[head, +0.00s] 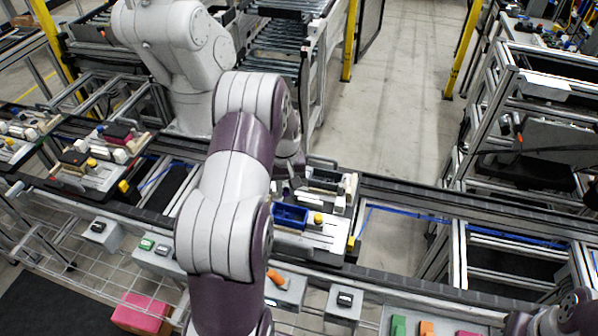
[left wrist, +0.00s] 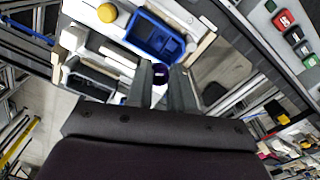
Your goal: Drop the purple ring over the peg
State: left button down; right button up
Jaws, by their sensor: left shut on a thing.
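The purple ring (left wrist: 160,73) is a small dark purple shape between the fingertips of my left gripper (left wrist: 164,82) in the left wrist view. The left gripper is shut on it, above the white pallet fixture (head: 318,239). In the head view, this gripper is mostly hidden behind my left arm, and I cannot make out the ring there. The fixture carries a blue bin (head: 290,215) just beside the gripper and a yellow knob (head: 318,218). I cannot clearly pick out the peg in either view.
The fixture sits on a conveyor (head: 400,198) running across the scene. Other loaded pallets (head: 98,160) stand at the left. Small grey stands (head: 344,304) with coloured blocks line the near side. A white robot arm (head: 180,50) stands behind the conveyor.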

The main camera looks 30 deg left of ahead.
pick_arm(q)
jog(key=shift+w+f+b, duration=0.2)
jog(key=shift+f+b, duration=0.1)
jog(key=shift+f, duration=0.1)
jog(key=shift+s+f+b, duration=0.15)
jog(key=shift+f+b, duration=0.2)
notch_tip(320, 180, down, 5)
jog(key=b, duration=0.3)
jog(key=shift+f+b, duration=0.15)
jog(key=shift+b, duration=0.15)
jog(key=shift+s, duration=0.1)
jog(key=shift+s+d, duration=0.1)
jog(key=shift+s, duration=0.05)
jog(key=shift+p, duration=0.3)
